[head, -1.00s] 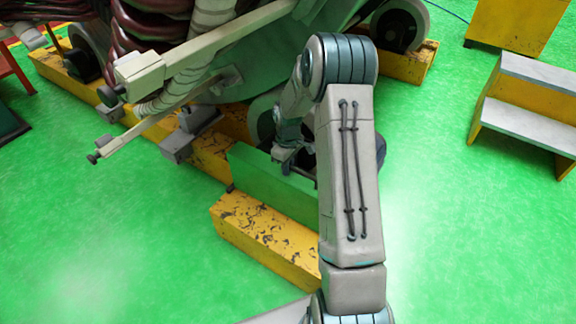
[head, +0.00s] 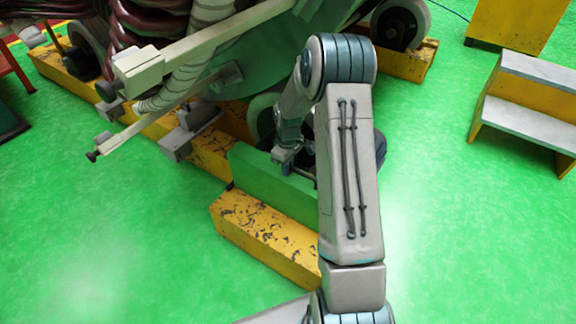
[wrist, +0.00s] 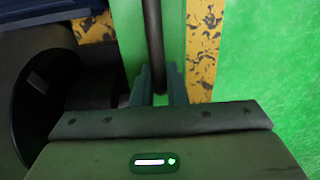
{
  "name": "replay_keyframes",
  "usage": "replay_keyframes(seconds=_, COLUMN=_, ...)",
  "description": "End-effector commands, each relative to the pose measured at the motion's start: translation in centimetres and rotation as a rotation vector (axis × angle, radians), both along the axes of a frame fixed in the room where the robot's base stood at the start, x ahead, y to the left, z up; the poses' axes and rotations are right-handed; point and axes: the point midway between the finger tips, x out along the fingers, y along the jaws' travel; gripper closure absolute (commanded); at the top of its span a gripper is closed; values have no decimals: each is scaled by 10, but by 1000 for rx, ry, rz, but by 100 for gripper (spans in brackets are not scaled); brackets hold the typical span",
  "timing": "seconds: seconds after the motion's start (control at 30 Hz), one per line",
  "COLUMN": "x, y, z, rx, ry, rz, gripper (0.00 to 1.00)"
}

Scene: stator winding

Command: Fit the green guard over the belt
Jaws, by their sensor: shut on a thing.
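The green guard (head: 270,185) is a long box-like piece beside the machine's yellow base, just behind a yellow beam in the head view. In the wrist view the guard (wrist: 126,35) runs up the picture, with a dark bar (wrist: 153,40) along it. My gripper (wrist: 158,88) has its fingers closed around this bar; it also shows in the head view (head: 286,157), at the guard's upper side. The belt cannot be made out; my arm covers the area right of the guard. I cannot tell whether the guard touches the beam or base.
A scuffed yellow beam (head: 262,238) lies in front of the guard. A pale bar with a block end (head: 140,75) juts out at the upper left. A dark round part (wrist: 30,95) is close on the left in the wrist view. Yellow steps (head: 530,105) stand right; green floor is open.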

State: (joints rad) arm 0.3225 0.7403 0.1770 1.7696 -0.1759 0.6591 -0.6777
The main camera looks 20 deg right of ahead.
Motion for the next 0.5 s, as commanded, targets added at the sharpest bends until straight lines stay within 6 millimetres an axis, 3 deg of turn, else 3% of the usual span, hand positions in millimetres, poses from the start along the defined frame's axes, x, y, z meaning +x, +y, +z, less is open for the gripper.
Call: replay_keyframes(seconds=0.5, x=1, y=0, z=-6, rx=-1, ry=-2, rz=0, gripper=100)
